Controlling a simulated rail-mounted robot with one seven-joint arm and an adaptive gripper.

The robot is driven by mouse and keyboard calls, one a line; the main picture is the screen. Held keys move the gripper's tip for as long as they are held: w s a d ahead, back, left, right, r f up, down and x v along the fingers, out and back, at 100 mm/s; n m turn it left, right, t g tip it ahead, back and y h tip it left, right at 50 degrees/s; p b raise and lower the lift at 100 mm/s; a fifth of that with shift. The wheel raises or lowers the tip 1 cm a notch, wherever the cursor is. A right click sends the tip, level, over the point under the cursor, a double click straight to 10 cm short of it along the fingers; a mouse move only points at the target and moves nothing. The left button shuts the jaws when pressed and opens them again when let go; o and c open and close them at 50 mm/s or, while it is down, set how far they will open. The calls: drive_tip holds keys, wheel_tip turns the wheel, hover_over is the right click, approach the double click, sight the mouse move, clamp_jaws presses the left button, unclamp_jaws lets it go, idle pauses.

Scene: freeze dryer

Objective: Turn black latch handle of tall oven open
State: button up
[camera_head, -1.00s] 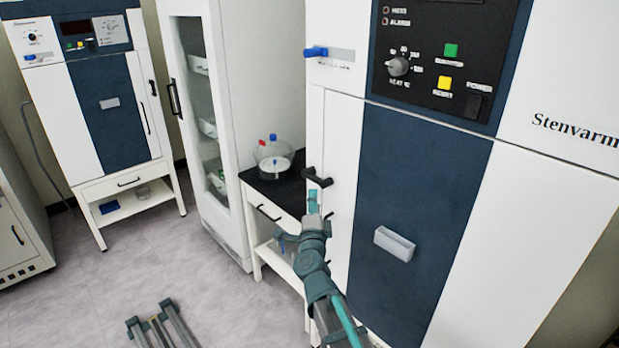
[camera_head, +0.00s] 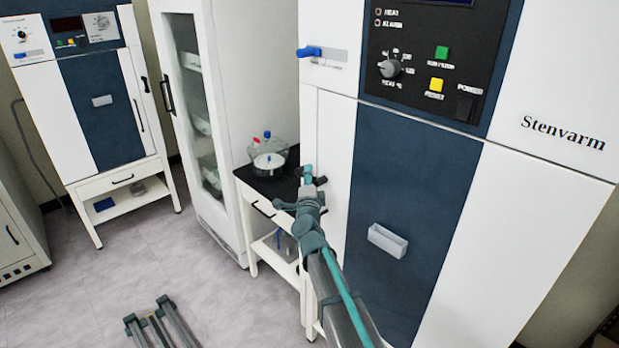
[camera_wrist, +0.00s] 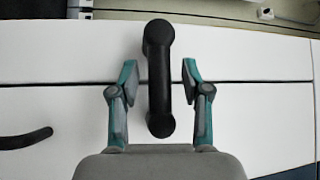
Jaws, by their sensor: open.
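The tall oven (camera_head: 545,120) is white with a dark blue panel and stands at the right in the head view. Its black latch handle (camera_head: 321,180) is at the left edge of its door, partly hidden by my gripper (camera_head: 308,177). In the wrist view the black latch handle (camera_wrist: 158,85) runs nearly straight up and down the picture, with a rounded knob at each end. My gripper (camera_wrist: 158,82) is open, with one finger on each side of the handle. A gap shows between each finger and the handle. The door looks shut.
A dark-topped side table (camera_head: 272,187) with a glass vessel (camera_head: 268,155) stands left of the oven. Behind it is a glass-fronted cabinet (camera_head: 240,80). Another oven (camera_head: 100,110) stands at the far left. A blue lever (camera_head: 309,52) sticks out above the handle.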

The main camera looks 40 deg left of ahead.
clamp_jaws()
drive_tip(key=shift+f, duration=0.1)
idle(0.4)
